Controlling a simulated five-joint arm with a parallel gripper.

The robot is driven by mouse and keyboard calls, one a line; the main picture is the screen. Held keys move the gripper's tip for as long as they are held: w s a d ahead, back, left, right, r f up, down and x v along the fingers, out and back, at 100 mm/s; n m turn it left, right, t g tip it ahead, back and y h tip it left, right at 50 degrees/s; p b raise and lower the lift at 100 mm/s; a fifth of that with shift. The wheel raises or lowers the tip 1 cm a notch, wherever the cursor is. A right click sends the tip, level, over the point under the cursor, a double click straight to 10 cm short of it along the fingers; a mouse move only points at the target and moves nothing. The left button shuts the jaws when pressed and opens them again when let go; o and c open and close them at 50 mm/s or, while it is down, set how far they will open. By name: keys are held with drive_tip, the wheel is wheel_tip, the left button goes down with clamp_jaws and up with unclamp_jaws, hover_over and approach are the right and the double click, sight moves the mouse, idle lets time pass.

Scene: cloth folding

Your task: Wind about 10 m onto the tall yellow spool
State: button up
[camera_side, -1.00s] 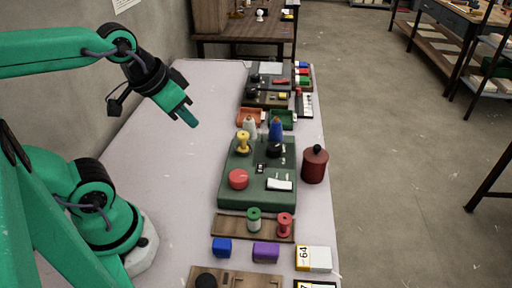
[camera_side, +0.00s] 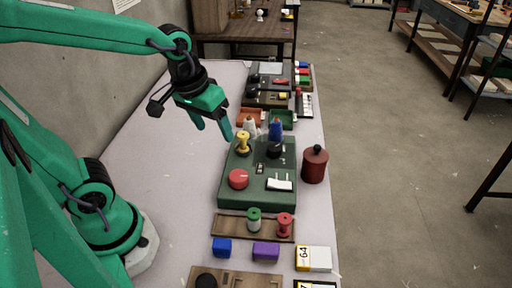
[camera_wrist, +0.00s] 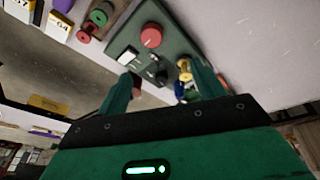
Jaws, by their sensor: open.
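A tall yellow spool (camera_side: 243,142) stands upright on the green winding machine (camera_side: 229,193), near its far left corner. In the wrist view the yellow spool (camera_wrist: 185,70) shows just left of one finger. The machine also carries a red round button (camera_side: 238,178), a white rocker switch (camera_side: 279,184) and a black knob (camera_side: 275,150). A white cone (camera_side: 250,127) and a blue cone (camera_side: 276,128) stand at its far end. My gripper (camera_side: 213,127) is open and empty, above the table just left of the machine and the yellow spool.
A wooden rack (camera_side: 226,225) with a green spool (camera_side: 254,219) and a red spool (camera_side: 285,224) lies nearer. A blue block (camera_side: 222,247), a purple block (camera_side: 266,252) and a dark red canister (camera_side: 315,165) stand around. The table's left part (camera_side: 165,185) is clear.

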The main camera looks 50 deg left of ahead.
sight(238, 175)
drive_tip(key=shift+w+d+f+n+g, duration=0.35)
drive_tip(key=shift+w+f+n+g, duration=0.35)
drive_tip(key=shift+f, duration=0.65)
drive_tip(key=shift+w+d+f+n+g, duration=0.5)
drive_tip(key=shift+w+f, duration=0.4)
drive_tip(key=shift+f, duration=0.4)
drive_tip(key=shift+w+d+f+n+g, duration=0.35)
drive_tip(key=shift+w+f+n, duration=0.4)
drive_tip(key=shift+f, duration=0.6)
drive_tip(key=shift+a, duration=0.1)
drive_tip(key=shift+f, duration=3.9)
drive_tip(key=shift+c, duration=0.2)
drive_tip(key=c, duration=0.9)
